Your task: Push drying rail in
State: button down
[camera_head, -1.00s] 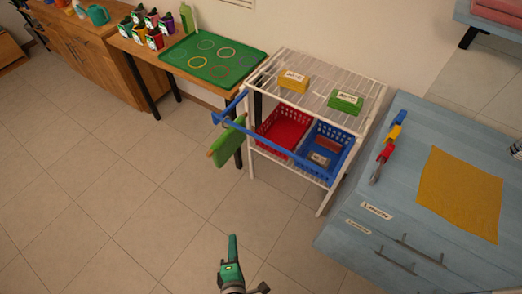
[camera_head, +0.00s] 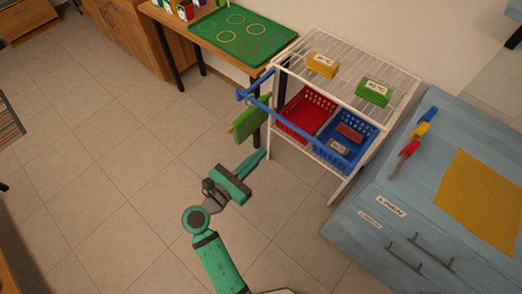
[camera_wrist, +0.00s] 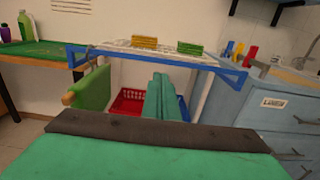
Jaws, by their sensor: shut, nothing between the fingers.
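The blue drying rail (camera_head: 279,113) sticks out from the left side of the white wire rack (camera_head: 309,71). A green cloth (camera_head: 250,117) hangs at its far left end. In the wrist view the rail (camera_wrist: 150,56) runs across ahead of my gripper, with the cloth (camera_wrist: 92,88) hanging at left. My gripper (camera_head: 262,154) is shut and empty, in front of the rail and lower in the head picture. In the wrist view its closed fingers (camera_wrist: 160,82) point toward the rack, just below the rail. They look apart from the rail, though the exact gap is hard to tell.
The rack bears yellow (camera_head: 322,64) and green (camera_head: 373,93) stacks on top. A red basket (camera_head: 306,112) and a blue basket (camera_head: 345,135) stand below. A blue drawer cabinet (camera_head: 425,190) is at right, a table with a green mat (camera_head: 243,34) at left. The floor in front is clear.

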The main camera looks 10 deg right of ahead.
aim_at(288, 125)
jog(key=x, duration=1.1)
jog(key=shift+w+d, duration=0.25)
jog(key=shift+d, duration=0.05)
jog(key=shift+w, duration=0.1)
